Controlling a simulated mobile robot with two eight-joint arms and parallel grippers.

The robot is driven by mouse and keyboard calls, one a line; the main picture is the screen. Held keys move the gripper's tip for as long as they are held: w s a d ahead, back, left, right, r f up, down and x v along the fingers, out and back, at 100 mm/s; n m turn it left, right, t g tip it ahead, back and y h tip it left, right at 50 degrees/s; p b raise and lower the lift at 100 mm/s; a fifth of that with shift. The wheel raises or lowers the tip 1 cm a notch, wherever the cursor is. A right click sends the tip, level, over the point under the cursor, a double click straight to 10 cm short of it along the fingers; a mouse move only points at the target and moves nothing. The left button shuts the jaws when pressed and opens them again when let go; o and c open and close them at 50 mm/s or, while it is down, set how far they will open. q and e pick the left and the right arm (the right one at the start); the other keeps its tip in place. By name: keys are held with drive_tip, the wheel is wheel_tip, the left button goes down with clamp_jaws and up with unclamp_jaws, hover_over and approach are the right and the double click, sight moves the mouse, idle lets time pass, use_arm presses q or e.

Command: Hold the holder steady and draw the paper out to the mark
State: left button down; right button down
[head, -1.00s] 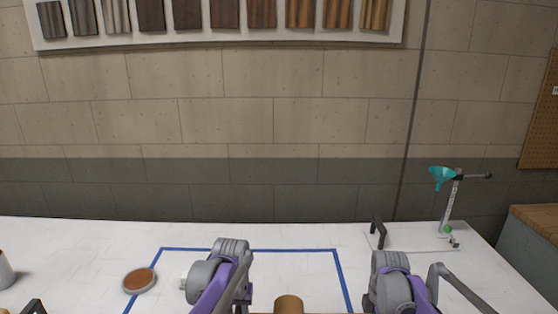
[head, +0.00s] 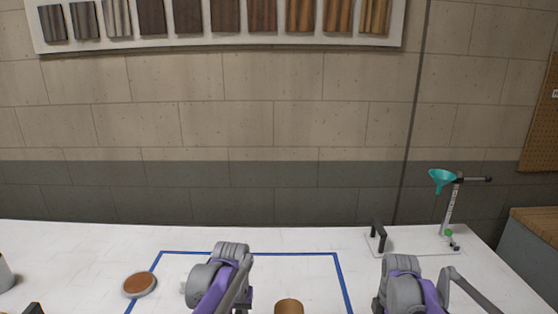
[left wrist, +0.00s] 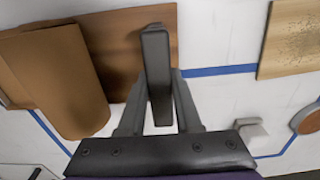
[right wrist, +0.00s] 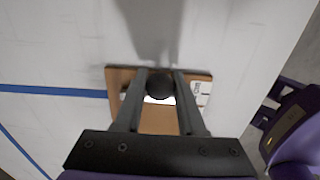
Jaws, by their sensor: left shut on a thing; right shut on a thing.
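A brown paper roll (left wrist: 62,80) lies at the left of the left wrist view, beside a wooden board (left wrist: 150,25) that looks like the holder's base. The roll's end also shows at the bottom of the head view (head: 289,307). My left gripper (left wrist: 158,105) is shut on a dark upright bar (left wrist: 157,55) at this board. My right gripper (right wrist: 160,88) is shut on a dark round knob (right wrist: 160,84) on a small wooden plate (right wrist: 120,78) with a white label. Whether paper is joined to this plate is hidden. Both gripper tips are out of the head view.
Blue tape (head: 290,253) outlines an area on the white table. A round brown-topped dish (head: 139,284) sits at its left edge. A speckled board (left wrist: 290,38) and a small white block (left wrist: 252,132) lie nearby. A stand with a teal funnel (head: 442,179) is at the back right.

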use_arm(q)
drive_tip(key=shift+a, duration=0.1)
use_arm(e)
drive_tip(key=shift+d, duration=0.3)
drive_tip(key=shift+c, duration=2.1)
unclamp_jaws()
drive_tip(key=shift+r, duration=0.1)
wheel_tip(320, 180, up, 12)
use_arm(q)
drive_tip(key=c, duration=0.5)
unclamp_jaws()
